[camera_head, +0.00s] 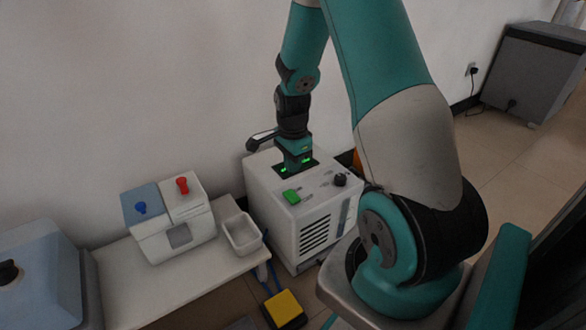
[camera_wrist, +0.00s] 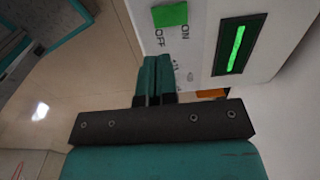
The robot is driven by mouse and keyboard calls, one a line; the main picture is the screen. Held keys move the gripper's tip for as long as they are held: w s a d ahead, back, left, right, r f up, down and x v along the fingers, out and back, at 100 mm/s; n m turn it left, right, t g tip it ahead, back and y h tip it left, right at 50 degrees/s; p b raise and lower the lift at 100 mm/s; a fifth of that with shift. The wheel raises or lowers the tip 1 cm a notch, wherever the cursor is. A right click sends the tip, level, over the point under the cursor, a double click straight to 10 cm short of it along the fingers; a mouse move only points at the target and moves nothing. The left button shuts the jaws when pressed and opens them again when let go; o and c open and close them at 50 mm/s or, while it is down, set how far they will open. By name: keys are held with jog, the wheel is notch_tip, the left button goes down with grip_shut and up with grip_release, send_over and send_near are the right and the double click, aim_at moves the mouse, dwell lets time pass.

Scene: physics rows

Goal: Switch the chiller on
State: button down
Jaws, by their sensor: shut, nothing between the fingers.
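The chiller (camera_head: 283,228) is a white box with a vented front, standing on the floor in the middle of the head view. Its top carries a green switch (camera_head: 291,196) and a dark panel with green lights (camera_head: 308,160). In the wrist view the green switch (camera_wrist: 170,15) sits beside the printed words OFF and ON, and a dark panel holds a lit green bar (camera_wrist: 236,48). I cannot tell which way the switch is set. My gripper (camera_head: 298,166) is over the chiller's top, behind the switch. Its fingers (camera_wrist: 152,62) are shut and empty, apart from the switch in the wrist view.
A black knob (camera_head: 340,180) stands on the chiller's top, right of the switch. Left, a low table (camera_head: 130,290) bears a box with blue and red knobs (camera_head: 176,222) and a white tray (camera_head: 242,234). A yellow pedal (camera_head: 284,308) lies on the floor in front.

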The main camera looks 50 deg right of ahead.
aim_at(290, 196)
notch_tip(290, 196, down, 11)
jog(key=b, duration=0.5)
jog(key=shift+b, duration=0.3)
jog(key=shift+f, duration=0.1)
jog(key=shift+p, duration=0.3)
jog(key=shift+w+d+r+p, duration=0.15)
jog(key=shift+w+r+p, duration=0.2)
jog(key=shift+w+p, duration=0.25)
jog(key=shift+w, duration=0.1)
notch_tip(290, 196, up, 14)
jog(key=s+p, duration=0.2)
jog(key=p, duration=0.6)
jog(key=shift+s+a+f+p, duration=0.15)
jog(key=shift+s+a+p, duration=0.05)
jog(key=shift+a+p, duration=0.15)
